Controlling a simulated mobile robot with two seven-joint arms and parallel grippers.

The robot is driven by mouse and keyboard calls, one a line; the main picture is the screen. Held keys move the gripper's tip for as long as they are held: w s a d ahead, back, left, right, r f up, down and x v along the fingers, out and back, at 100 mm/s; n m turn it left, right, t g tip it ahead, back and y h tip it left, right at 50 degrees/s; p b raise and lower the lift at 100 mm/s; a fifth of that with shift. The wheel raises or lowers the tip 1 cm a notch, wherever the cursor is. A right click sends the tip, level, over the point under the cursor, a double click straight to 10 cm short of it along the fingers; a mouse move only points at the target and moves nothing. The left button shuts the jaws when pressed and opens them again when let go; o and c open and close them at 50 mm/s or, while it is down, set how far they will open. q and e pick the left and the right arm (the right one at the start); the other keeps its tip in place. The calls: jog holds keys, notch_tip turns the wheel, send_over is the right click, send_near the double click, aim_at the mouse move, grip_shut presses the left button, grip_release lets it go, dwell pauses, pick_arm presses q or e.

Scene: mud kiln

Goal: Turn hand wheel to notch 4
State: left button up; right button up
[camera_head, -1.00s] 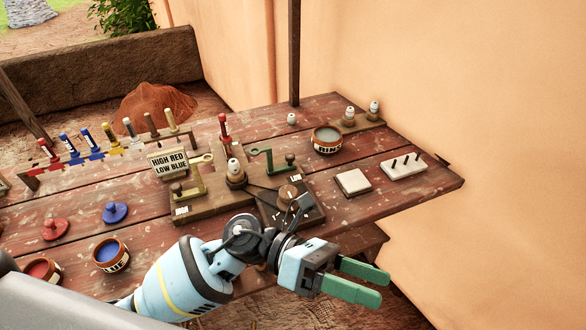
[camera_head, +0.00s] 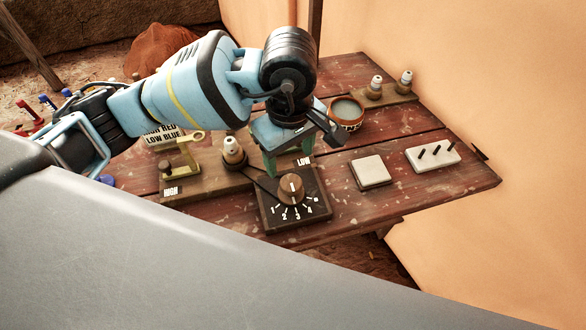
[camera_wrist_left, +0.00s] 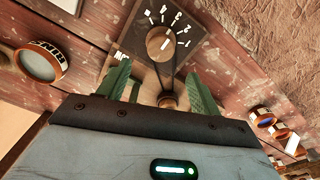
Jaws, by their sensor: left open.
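The hand wheel is a round brown knob (camera_head: 290,189) on a dark plate (camera_head: 316,208) with white numbers along its front side. It bears a white mark, but I cannot tell exactly which notch it faces. The knob also shows at the top middle of the left wrist view (camera_wrist_left: 160,44). My left gripper (camera_head: 288,160) points down just behind the knob in the head view, its green fingers apart and empty. In the left wrist view its fingers (camera_wrist_left: 158,70) stand on either side below the knob, not around it. My right gripper is not in view.
A pale insulator-like peg (camera_head: 233,152) stands left of the knob, beside a brass bracket (camera_head: 182,160). The bench's front right is clear.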

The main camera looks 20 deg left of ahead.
aim_at(290, 182)
pick_arm(q)
jog(key=shift+s+f, duration=0.15)
jog(key=shift+f, duration=0.3)
notch_tip(290, 182, down, 6)
jog(key=shift+r, duration=0.1)
jog(key=shift+f, duration=0.5)
jog(key=shift+d, duration=0.1)
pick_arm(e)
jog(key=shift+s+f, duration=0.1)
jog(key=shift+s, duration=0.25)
pick_arm(q)
jog(key=c, duration=1)
jog(key=shift+o, duration=0.2)
